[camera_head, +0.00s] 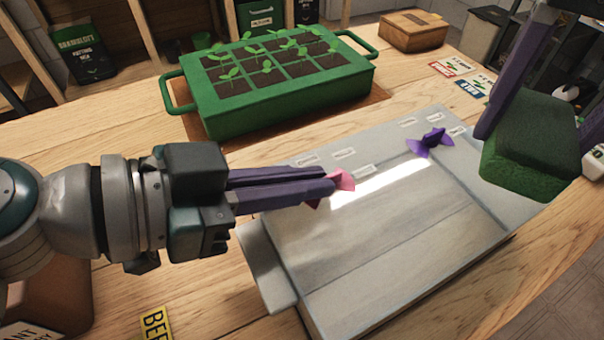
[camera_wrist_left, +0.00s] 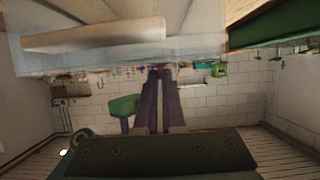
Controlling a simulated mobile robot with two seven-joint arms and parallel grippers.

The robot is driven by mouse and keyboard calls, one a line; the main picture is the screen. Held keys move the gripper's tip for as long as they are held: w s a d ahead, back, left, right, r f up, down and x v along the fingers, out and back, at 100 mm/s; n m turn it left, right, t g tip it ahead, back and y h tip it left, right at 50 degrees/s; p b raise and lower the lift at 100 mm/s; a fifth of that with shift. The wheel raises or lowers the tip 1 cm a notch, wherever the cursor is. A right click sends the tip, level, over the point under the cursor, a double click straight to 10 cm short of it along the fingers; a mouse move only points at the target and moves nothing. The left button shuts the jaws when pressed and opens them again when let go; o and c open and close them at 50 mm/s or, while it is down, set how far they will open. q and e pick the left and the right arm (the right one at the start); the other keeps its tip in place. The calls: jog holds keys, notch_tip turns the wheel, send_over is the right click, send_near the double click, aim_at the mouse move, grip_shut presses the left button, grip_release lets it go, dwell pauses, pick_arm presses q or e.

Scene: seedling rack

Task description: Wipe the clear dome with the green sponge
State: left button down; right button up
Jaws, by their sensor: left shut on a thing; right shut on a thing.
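The clear dome (camera_head: 395,235) lies on the wooden table as a low, wide, greyish see-through cover with small pale slots near its far side. A pink winged knob (camera_head: 342,181) and a purple winged knob (camera_head: 430,142) are on it. My left gripper (camera_head: 332,187) is shut on the pink knob; its fingers partly hide it. My right gripper (camera_head: 530,105) is shut on the green sponge (camera_head: 535,150), held at the dome's right end; I cannot tell whether it touches. In the left wrist view the dome's pale side (camera_wrist_left: 100,38) spans the top, with a green block, apparently the sponge (camera_wrist_left: 124,106), below.
A green seedling tray (camera_head: 285,95) with several sprouts stands behind the dome on a brown mat. A wooden box (camera_head: 412,31) and small label cards (camera_head: 472,88) are at the back right. A yellow card (camera_head: 156,324) lies at the front edge. Bare table shows left of the tray.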

pick_arm(q)
jog(key=shift+a+f, duration=0.1)
jog(key=shift+f, duration=0.1)
jog(key=c, duration=0.9)
grip_release()
jog(key=shift+c, duration=0.2)
jog(key=shift+r, duration=0.15)
jog(key=v, duration=0.7)
jog(key=shift+a, duration=0.15)
jog(key=shift+r, duration=0.1)
